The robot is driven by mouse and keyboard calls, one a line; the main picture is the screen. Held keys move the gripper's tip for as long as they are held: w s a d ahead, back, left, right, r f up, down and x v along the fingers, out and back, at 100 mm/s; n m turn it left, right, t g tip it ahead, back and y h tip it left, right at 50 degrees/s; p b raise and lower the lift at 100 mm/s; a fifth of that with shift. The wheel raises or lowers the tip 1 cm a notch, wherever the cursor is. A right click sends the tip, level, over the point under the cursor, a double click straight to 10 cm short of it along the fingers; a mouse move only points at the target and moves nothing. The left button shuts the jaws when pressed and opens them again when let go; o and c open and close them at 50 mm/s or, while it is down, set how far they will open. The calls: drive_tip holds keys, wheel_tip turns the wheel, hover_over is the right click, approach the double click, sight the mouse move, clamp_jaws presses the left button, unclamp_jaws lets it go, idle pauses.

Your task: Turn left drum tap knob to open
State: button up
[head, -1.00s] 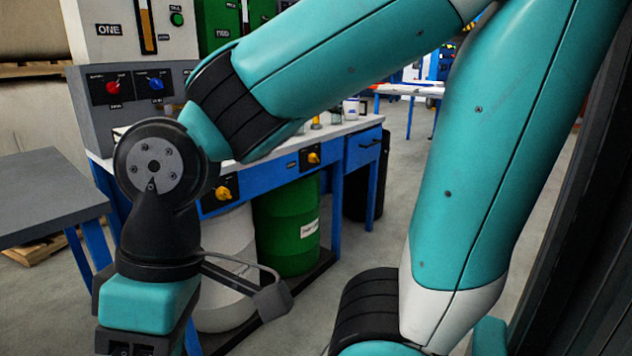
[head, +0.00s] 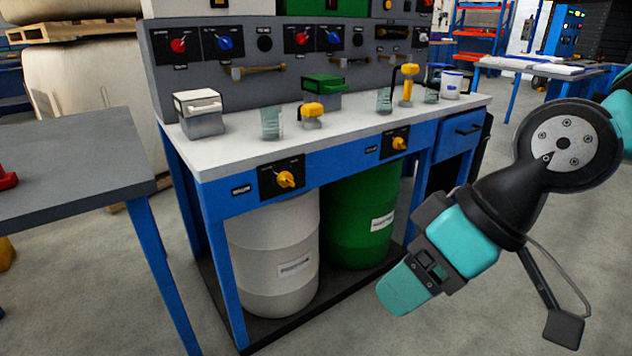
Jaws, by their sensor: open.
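The left drum tap knob (head: 285,179) is yellow and sits on a black plate on the blue front of the bench, above the white drum (head: 272,250). Its pointer setting is too small to read. A matching right knob (head: 399,143) sits above the green drum (head: 358,215). My gripper (head: 400,291) hangs low at the right, pointing down and left. It is open and clear of both knobs. Its fingertips are hard to make out.
The bench top (head: 240,160) carries a white-lidded box, a green-lidded box, glass beakers and yellow-topped items. A grey table (head: 70,165) stands at the left. Another table with papers stands at the back right. Open floor lies in front of the drums.

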drive_tip(key=w+a+f+n+t+y+b, duration=0.1)
drive_tip(key=w+a+f+t+y, duration=0.2)
drive_tip(key=w, duration=0.4)
drive_tip(key=w+a+f+n+t+y+b, duration=0.1)
drive_tip(key=w+a+y+b, duration=0.1)
drive_tip(key=w+a, duration=0.45)
drive_tip(key=m+t+h+p, duration=0.1)
drive_tip(key=m+t+p, duration=0.25)
drive_tip(key=t, duration=0.65)
approach(290, 183)
drive_tip(key=x, duration=0.9)
drive_tip(key=shift+w+a+f+b, duration=0.1)
drive_tip(key=shift+w+a+b, duration=0.05)
drive_tip(key=shift+b, duration=0.15)
drive_tip(key=shift+w+a, duration=0.3)
drive_tip(key=shift+w, duration=0.15)
drive_tip(key=c, duration=0.9)
